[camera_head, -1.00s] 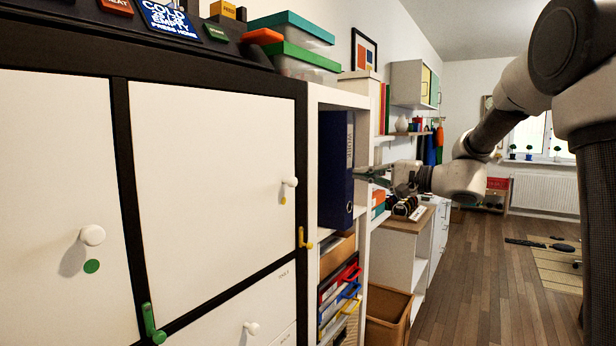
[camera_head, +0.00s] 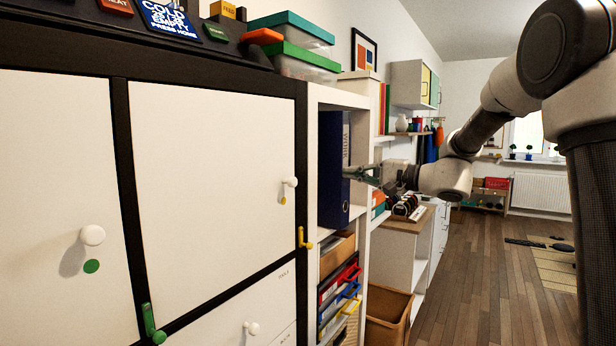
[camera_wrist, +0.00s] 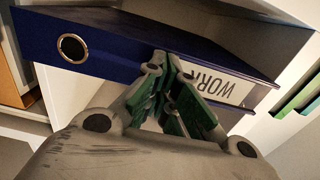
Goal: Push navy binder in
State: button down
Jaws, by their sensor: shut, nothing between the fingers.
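The navy binder (camera_head: 335,168) stands upright in a white shelf compartment in the head view. In the wrist view its spine (camera_wrist: 112,48) fills the upper part, with a metal ring hole at the left and a white label reading "WORK". My gripper (camera_head: 350,172) is shut and empty, its fingertips at the binder's spine. In the wrist view my shut gripper (camera_wrist: 163,58) has its green-padded fingertips against or very close to the spine, just left of the label. I cannot tell firm contact.
The white shelf upright (camera_head: 361,203) stands right of the binder. A cardboard box (camera_head: 338,253) and several coloured files (camera_head: 338,300) sit below. White doors with knobs (camera_head: 289,182) are at the left. Open wooden floor (camera_head: 472,270) lies at the right.

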aim_at(340, 171)
jog(key=shift+x, duration=2.2)
jog(key=v, duration=1.2)
jog(key=s+d+f+g+h, duration=0.2)
jog(key=s+f+g+h, duration=0.1)
jog(key=s+f, duration=0.4)
jog(key=s+d+f+g+h, duration=0.2)
jog(key=s+f+g, duration=0.1)
jog(key=s+f, duration=0.35)
jog(key=s+d+n+h, duration=0.3)
jog(key=s+d+h, duration=0.1)
jog(key=s, duration=0.6)
jog(key=s+d+n+h, duration=0.4)
jog(key=s+d+h, duration=0.1)
jog(key=s, duration=0.4)
jog(key=shift+s+d+r+h, duration=0.15)
jog(key=shift+s+d+h, duration=0.15)
jog(key=shift+s+d, duration=0.15)
